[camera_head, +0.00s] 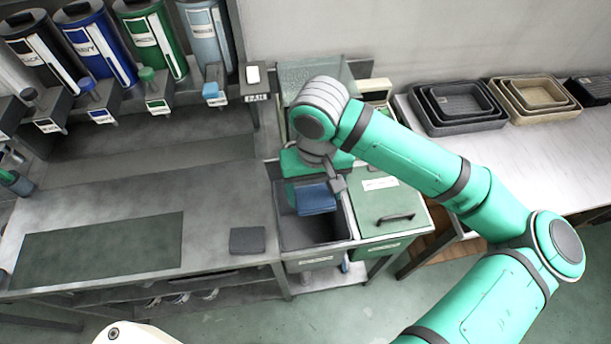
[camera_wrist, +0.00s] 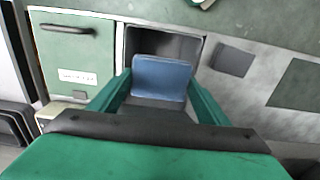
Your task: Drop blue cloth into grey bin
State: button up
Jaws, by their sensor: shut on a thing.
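The blue cloth (camera_head: 314,199) is a folded pad held over the open grey bin (camera_head: 296,237) in the head view. In the wrist view the cloth (camera_wrist: 162,80) sits between the two green fingers of my gripper (camera_wrist: 160,95), with the bin (camera_wrist: 189,46) opening behind it. My gripper (camera_head: 318,186) is shut on the cloth. The arm partly hides the bin's back edge in the head view. I cannot tell the exact height of the cloth above the rim.
A green lidded bin (camera_head: 388,207) with a dark handle stands right of the grey bin. A dark grey pad (camera_head: 247,240) and a green mat (camera_head: 98,253) lie on the bench at left. Stacked trays (camera_head: 455,105) stand on the right table.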

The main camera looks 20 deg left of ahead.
aim_at(311, 198)
jog(key=shift+w+f, duration=0.4)
jog(key=shift+w, duration=0.05)
jog(key=f, duration=0.2)
jog(key=s+f, duration=0.1)
jog(key=f, duration=0.1)
jog(key=shift+s+a, duration=0.1)
jog(key=shift+a, duration=0.2)
jog(key=shift+d+f, duration=0.2)
jog(key=shift+f, duration=0.85)
jog(key=shift+w, duration=0.25)
